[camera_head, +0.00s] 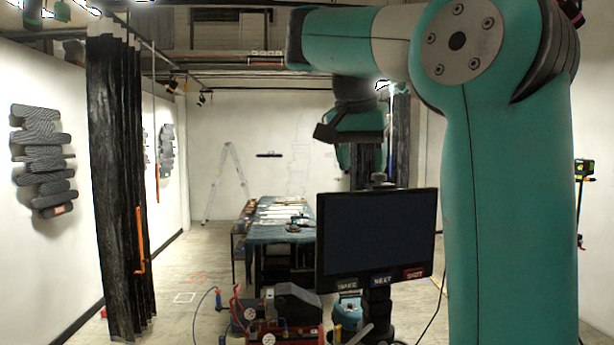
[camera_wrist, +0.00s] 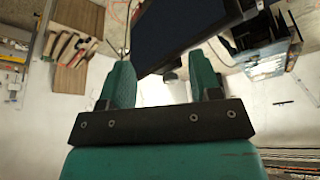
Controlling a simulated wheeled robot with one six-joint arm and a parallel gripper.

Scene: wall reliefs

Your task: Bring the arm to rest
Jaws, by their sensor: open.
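My gripper (camera_wrist: 163,78) shows in the wrist view with its two teal fingers apart and nothing between them. A dark screen lies just beyond the fingertips in that view, and I cannot tell the exact gap. In the head view my teal arm rises on the right and bends left across the top. Its dark wrist part hangs down above the screen. I cannot make out the fingertips clearly in the head view.
The black screen (camera_head: 376,235) stands below my wrist. A red and black machine (camera_head: 278,312) with hoses stands left of it. A long table (camera_head: 262,236), a ladder (camera_head: 222,185) and a dark curtain (camera_head: 115,180) stand farther off. Grey reliefs (camera_head: 42,160) hang on the left wall. Floor at centre left is clear.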

